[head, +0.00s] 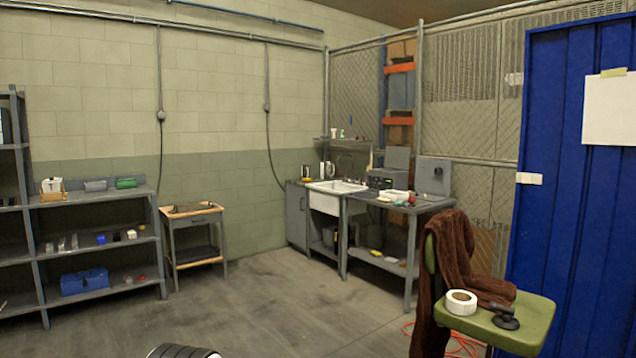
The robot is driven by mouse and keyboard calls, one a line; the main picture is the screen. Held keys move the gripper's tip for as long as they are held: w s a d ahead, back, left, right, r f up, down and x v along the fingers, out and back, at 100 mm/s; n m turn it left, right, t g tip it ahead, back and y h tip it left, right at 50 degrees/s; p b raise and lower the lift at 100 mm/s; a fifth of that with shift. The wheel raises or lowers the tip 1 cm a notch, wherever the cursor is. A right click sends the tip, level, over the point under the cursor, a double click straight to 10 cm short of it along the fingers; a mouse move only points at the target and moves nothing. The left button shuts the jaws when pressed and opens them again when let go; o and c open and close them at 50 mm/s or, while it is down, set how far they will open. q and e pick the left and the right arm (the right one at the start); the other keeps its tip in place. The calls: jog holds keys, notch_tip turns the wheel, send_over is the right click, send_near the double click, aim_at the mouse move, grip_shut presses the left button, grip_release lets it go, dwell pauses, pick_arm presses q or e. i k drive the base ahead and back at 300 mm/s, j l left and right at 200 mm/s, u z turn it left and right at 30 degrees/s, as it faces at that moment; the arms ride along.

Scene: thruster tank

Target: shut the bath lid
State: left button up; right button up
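A small dark grey box-shaped unit (380,179), which may be the bath, stands on the metal workbench right of the sink. A grey panel (398,159) stands upright just behind it; it may be the raised lid, but I cannot tell whether they are joined. A larger light grey panel or box (433,175) with a small dark knob stands at the bench's right end; it could also be a raised lid. Neither of my grippers is in view.
The workbench (410,208) also bears a white tray and small items. A white sink (334,188) adjoins it. A green chair (530,318) with a brown towel (452,255) stands at front right, near a blue door (572,190). Orange cable lies beside it. The middle floor is clear.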

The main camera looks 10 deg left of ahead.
aim_at(396, 157)
jog(key=i+u, duration=0.4)
jog(key=i, duration=5.55)
